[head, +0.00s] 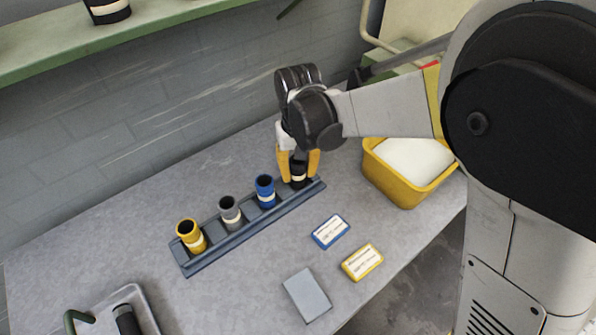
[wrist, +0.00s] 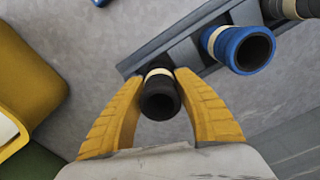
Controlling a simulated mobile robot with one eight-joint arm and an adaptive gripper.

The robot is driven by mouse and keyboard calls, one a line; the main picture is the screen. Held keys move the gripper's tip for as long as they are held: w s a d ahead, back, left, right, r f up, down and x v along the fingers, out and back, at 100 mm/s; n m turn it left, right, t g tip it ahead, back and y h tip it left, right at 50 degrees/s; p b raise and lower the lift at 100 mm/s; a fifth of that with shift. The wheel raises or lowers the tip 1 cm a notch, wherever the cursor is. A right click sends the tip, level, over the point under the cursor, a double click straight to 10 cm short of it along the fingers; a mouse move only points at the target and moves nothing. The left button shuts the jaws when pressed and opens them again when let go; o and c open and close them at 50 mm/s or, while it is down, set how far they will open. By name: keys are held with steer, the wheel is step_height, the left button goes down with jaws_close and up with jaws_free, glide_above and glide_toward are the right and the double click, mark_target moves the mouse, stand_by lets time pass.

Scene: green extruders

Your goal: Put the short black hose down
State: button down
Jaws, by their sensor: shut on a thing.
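The short black hose (head: 298,175) has a pale band and stands upright at the right end of the blue-grey rack (head: 246,237). In the wrist view the black hose (wrist: 159,97) sits between the yellow fingers, at the rack's end. My gripper (head: 298,166) points down with its yellow fingers shut on the hose. In the wrist view my gripper (wrist: 160,88) has a finger on each side of it. The hose's lower end is hidden, so I cannot tell whether it is fully seated in the rack.
A blue hose (head: 265,189), a grey hose (head: 230,212) and a yellow hose (head: 190,236) stand in the rack. A yellow bin (head: 409,190) is to the right. Blue (head: 330,231) and yellow (head: 362,262) labelled boxes and a grey block (head: 307,295) lie in front.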

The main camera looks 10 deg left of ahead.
steer(key=shift+f, duration=0.2)
steer(key=c, duration=1)
jaws_free()
steer(key=shift+r, duration=0.15)
step_height(320, 180, up, 12)
steer(key=p, duration=0.5)
steer(key=s+d+r+m+t+y, duration=0.1)
steer(key=d+r, duration=0.2)
steer(key=d, duration=0.5)
steer(key=s+d+r+m+t, duration=0.1)
steer(key=s+d+r+t, duration=0.1)
steer(key=d+r, duration=0.35)
steer(key=s+d+m+t, duration=0.1)
steer(key=s+d, duration=0.2)
steer(key=d, duration=0.2)
steer(key=s+d+f+m+t, duration=0.1)
steer(key=s+d, duration=0.1)
steer(key=d, duration=0.3)
steer(key=s+d+f+m+t+h, duration=0.1)
steer(key=s+d+t, duration=0.1)
steer(key=d, duration=0.3)
steer(key=shift+s+d+f+b, duration=0.15)
steer(key=shift+s+d, duration=0.05)
steer(key=shift+s, duration=0.25)
steer(key=shift+s+d+f+b, duration=0.1)
steer(key=shift+s+d+b, duration=0.1)
steer(key=shift+s, duration=0.2)
